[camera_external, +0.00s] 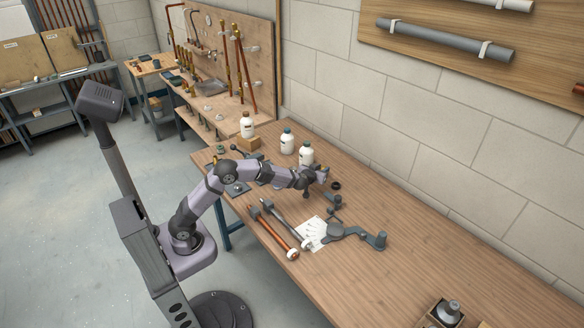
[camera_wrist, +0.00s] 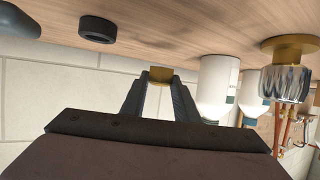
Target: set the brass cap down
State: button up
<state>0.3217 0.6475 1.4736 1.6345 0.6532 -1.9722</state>
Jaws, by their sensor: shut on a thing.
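The brass cap (camera_wrist: 160,74) shows as a small yellow-brown piece between the tips of my gripper (camera_wrist: 160,84) in the wrist view. The two dark fingers are shut on it. That view is upside down, with the wooden bench (camera_wrist: 180,18) along the top; the cap appears apart from the bench, with wall behind it. In the external view my gripper (camera_external: 322,175) is low over the bench, just right of the nearest white bottle (camera_external: 306,155). The cap is too small there to make out clearly.
A black ring (camera_external: 336,185) lies close by; it also shows in the wrist view (camera_wrist: 97,30). A brass and chrome fitting (camera_wrist: 288,75) stands near the bottles.

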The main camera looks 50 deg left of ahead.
jog(key=shift+f, duration=1.85)
jog(key=shift+f, duration=0.2)
jog(key=o, duration=1.2)
jog(key=shift+c, duration=0.2)
jog(key=shift+r, duration=0.2)
jog(key=shift+r, duration=0.1)
jog(key=b+v, duration=0.2)
jog(key=v, duration=1)
jog(key=shift+b, duration=0.4)
jog(key=shift+a, duration=0.15)
